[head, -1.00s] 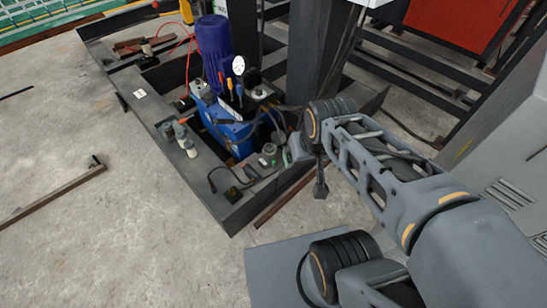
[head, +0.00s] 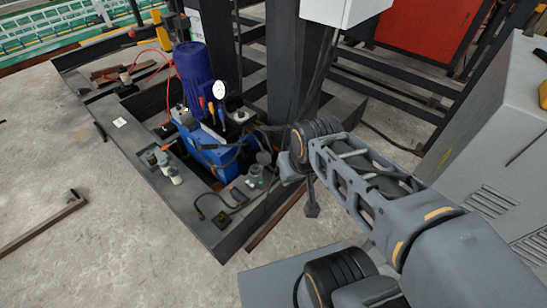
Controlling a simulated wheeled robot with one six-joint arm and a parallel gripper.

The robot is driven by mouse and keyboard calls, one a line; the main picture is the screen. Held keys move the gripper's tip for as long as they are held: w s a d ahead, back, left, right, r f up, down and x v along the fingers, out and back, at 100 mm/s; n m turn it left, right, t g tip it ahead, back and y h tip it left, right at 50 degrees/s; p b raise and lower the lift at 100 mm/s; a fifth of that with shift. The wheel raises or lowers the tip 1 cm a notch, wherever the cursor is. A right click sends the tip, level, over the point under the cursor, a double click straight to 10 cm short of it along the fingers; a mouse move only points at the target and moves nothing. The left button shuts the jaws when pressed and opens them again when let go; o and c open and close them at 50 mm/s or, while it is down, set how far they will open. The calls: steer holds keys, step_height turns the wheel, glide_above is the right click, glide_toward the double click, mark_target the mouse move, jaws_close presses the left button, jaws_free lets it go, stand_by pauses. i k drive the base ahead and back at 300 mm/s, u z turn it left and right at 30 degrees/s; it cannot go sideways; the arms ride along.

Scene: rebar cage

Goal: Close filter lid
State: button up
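The blue hydraulic unit (head: 213,150) stands in a dark metal frame, with a blue-purple motor (head: 190,72) and a white round gauge (head: 219,90). A small dark cap-like fitting (head: 238,110) sits on top, right of the gauge. A small pale-green round part (head: 256,172) is lower, near the frame's front rail. I cannot tell which part is the filter lid, or whether any lid is open. My arm reaches in from the lower right. My gripper (head: 311,208) seems to hang at its far end, dark and small, right of the unit; its fingers are not clear.
The dark frame (head: 205,222) has a raised front rail with a black socket and cable on it. A black column (head: 290,70) rises behind the unit. A grey cabinet (head: 492,140) stands close on the right. The concrete floor at left is open apart from a rusty bar (head: 40,226).

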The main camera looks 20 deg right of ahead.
mark_target(268, 155)
steer(key=z, duration=0.5)
steer(key=i, duration=1.05)
steer(key=u, duration=0.45)
